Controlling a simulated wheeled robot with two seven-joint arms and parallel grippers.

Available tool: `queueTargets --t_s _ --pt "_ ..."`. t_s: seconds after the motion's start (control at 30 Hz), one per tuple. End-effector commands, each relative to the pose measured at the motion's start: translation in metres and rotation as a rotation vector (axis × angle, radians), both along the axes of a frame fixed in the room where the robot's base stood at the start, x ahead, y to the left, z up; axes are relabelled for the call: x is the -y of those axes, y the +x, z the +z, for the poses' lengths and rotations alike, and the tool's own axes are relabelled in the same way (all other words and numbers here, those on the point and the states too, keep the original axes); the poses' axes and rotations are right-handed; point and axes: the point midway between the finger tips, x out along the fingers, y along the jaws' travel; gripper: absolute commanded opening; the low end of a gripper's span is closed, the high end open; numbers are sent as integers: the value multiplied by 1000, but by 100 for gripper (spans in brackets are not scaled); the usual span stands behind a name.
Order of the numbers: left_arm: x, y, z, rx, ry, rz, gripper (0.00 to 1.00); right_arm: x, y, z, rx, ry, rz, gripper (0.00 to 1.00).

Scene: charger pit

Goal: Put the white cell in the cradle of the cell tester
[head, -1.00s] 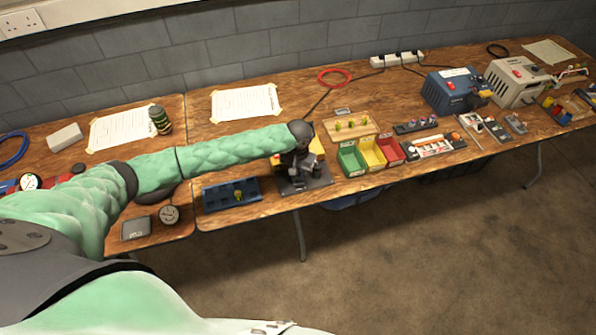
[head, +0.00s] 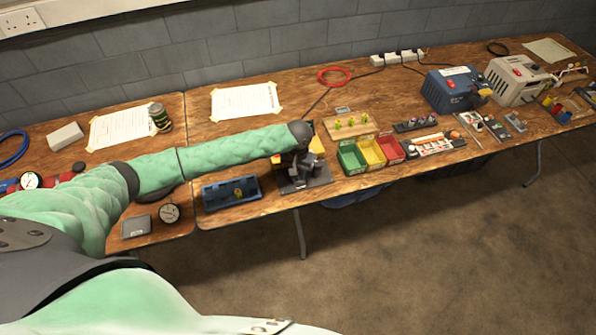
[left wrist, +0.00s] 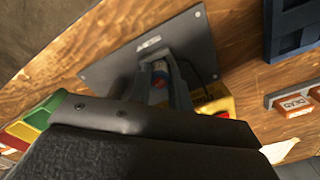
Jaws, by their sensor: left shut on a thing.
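The cell tester (head: 318,180) stands near the bench's front edge, with a dark base plate and a yellow body. In the left wrist view its plate (left wrist: 120,65) and yellow part (left wrist: 222,104) show behind my fingers. My left gripper (head: 297,170) is over the plate, pointing down, and it also shows in the left wrist view (left wrist: 160,88). It is shut on a small cell, of which a pale part (left wrist: 158,95) shows between the fingers. Something blue and red shows at the fingertips. The cradle is mostly hidden, and I cannot tell whether the cell touches it. My right gripper is out of view.
A blue rack (head: 210,204) with a yellowish cell lies left of the tester. Green (head: 350,160), yellow (head: 371,153) and red (head: 390,150) bins stand close on its right. A wooden board (head: 362,130) with several green-yellow pieces is behind the bins.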

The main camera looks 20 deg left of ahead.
Motion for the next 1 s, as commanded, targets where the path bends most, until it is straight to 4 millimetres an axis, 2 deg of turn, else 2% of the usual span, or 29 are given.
queueTargets --t_s 0.43,0.47,0.57,1.0 --pt "0 0 -3 0 0 0 0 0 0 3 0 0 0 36" --pt "0 0 -3 0 0 0 24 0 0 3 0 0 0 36" --pt "0 0 -3 0 0 0 43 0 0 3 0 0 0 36" --pt "0 0 -3 0 1 0 45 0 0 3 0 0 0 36"
